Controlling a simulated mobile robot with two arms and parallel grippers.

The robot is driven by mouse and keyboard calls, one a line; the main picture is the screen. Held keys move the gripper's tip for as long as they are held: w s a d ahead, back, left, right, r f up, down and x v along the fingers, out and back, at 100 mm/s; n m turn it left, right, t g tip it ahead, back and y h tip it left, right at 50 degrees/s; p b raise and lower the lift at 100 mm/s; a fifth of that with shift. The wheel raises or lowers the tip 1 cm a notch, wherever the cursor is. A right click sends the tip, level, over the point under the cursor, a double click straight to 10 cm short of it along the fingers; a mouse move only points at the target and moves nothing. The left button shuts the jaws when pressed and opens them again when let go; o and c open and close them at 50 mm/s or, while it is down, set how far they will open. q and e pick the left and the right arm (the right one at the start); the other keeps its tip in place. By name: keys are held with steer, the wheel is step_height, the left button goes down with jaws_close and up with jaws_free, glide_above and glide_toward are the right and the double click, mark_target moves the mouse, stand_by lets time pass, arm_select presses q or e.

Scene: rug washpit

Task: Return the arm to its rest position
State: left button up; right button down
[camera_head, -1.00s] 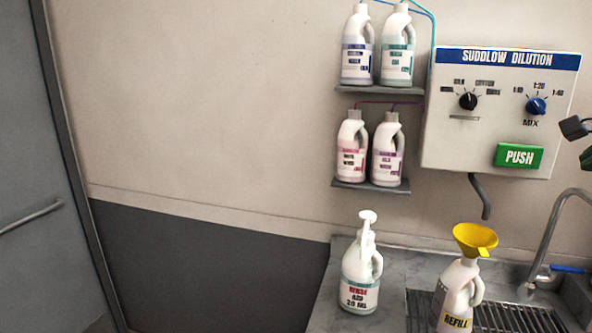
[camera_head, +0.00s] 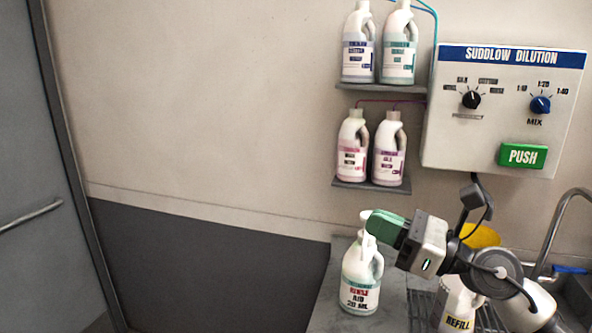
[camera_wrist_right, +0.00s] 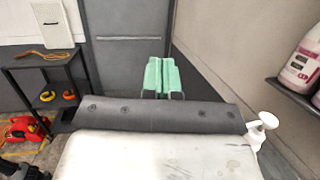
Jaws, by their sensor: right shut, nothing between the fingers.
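My right gripper (camera_head: 384,224) is in the head view, in front of the pump top of the rinse aid bottle (camera_head: 360,284). Its green fingers point left and are shut with nothing between them. The fingers also show in the right wrist view (camera_wrist_right: 164,76), pressed together. My right arm comes in from the lower right and partly hides the yellow funnel (camera_head: 480,236) and the white REFILL bottle (camera_head: 456,304). The rinse aid bottle's white pump (camera_wrist_right: 264,122) shows at the right in the wrist view. I cannot tell whether gripper and pump touch. My left gripper is not in view.
The dilution panel (camera_head: 500,108) with a green PUSH button (camera_head: 522,155) hangs on the wall. Bottles stand on two wall shelves (camera_head: 372,184). A tap (camera_head: 560,225) is at the right. The wrist view shows a dark rack (camera_wrist_right: 42,90) and a door (camera_wrist_right: 128,55).

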steer(key=s+d+f+n+t+h, duration=0.25)
steer(key=f+n+h, duration=0.4)
steer(key=n, duration=0.45)
steer(key=s+d+f+n+t+h, duration=0.1)
steer(key=d+f+n+t+h, duration=0.15)
steer(key=f+n+h, duration=0.7)
steer(key=s+d+f+n+t+h, duration=0.25)
steer(key=d+f+n, duration=0.2)
steer(key=n, duration=0.95)
steer(key=s+a+f+m+g, duration=0.1)
steer(key=s+f+m+g, duration=0.3)
steer(key=s+f+g, duration=0.45)
steer(key=s+a+f+m+g, duration=0.1)
steer(key=s+f+m+g, duration=0.4)
steer(key=s+f, duration=0.6)
steer(key=s+f+g+b, duration=0.1)
steer(key=s+f, duration=0.1)
steer(key=f, duration=1.1)
steer(key=s+f+g+b, duration=0.1)
steer(key=s+f, duration=0.1)
steer(key=f, duration=1.1)
steer(key=s+d+f+b, duration=0.1)
steer(key=s+d+f, duration=0.2)
steer(key=s+f, duration=1.2)
steer(key=shift+s+f+n+g+y, duration=0.25)
steer(key=shift+f+n+g+y, duration=0.15)
steer(key=shift+f, duration=0.5)
